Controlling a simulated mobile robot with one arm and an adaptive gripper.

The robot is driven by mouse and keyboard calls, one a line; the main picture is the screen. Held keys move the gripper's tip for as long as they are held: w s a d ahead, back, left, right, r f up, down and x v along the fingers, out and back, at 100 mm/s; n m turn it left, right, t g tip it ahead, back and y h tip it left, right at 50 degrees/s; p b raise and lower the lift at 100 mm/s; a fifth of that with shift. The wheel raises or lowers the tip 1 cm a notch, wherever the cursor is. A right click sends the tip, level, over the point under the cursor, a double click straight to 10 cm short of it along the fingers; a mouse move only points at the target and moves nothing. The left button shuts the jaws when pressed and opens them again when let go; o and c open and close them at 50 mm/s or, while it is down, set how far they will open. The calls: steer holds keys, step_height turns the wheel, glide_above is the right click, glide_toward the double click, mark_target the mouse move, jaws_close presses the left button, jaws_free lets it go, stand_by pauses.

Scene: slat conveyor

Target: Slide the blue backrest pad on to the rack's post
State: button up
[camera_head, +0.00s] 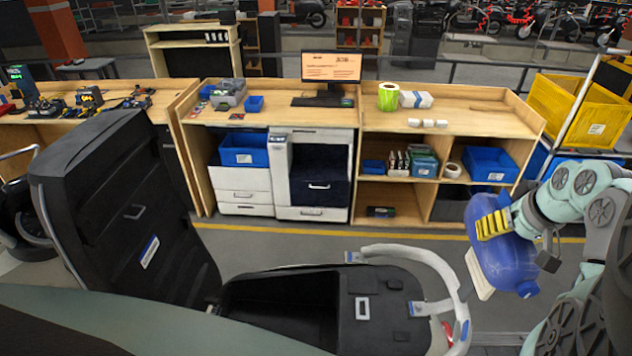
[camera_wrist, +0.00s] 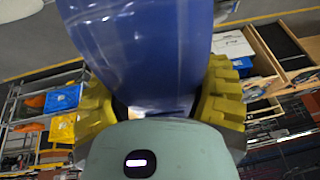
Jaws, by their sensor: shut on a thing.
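The blue backrest pad (camera_head: 497,262) hangs at the right of the head view, a rounded glossy piece with a cream plate on its left side. My gripper (camera_head: 492,226) is shut on it, with yellow fingers across its upper part. In the wrist view the pad (camera_wrist: 150,45) fills the upper middle between the two yellow fingers. The pale tubular rack (camera_head: 436,262) curves around the rear of a black scooter, left of the pad and apart from it. I cannot clearly pick out the rack's post.
The scooter's black seat (camera_head: 125,215) stands raised at left, beside an open storage bin (camera_head: 275,305). A wooden workbench (camera_head: 450,120) with a monitor (camera_head: 331,70) and blue bins stands behind. A yellow crate (camera_head: 575,110) is at back right. Grey floor lies between scooter and bench.

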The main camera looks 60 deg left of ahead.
steer(key=shift+s+f+b, duration=0.1)
steer(key=shift+f+b, duration=1.55)
steer(key=shift+b, duration=0.3)
steer(key=shift+a+f+b, duration=0.1)
steer(key=shift+f+b, duration=0.2)
steer(key=shift+b, duration=0.1)
steer(key=shift+s+f+b, duration=0.1)
steer(key=shift+f+b, duration=1.1)
steer(key=shift+b, duration=0.15)
steer(key=shift+s+a+f+b, duration=0.1)
steer(key=shift+f+b, duration=1)
steer(key=shift+f, duration=0.1)
steer(key=shift+f, duration=0.1)
steer(key=o, duration=1.4)
steer(key=shift+c, duration=0.2)
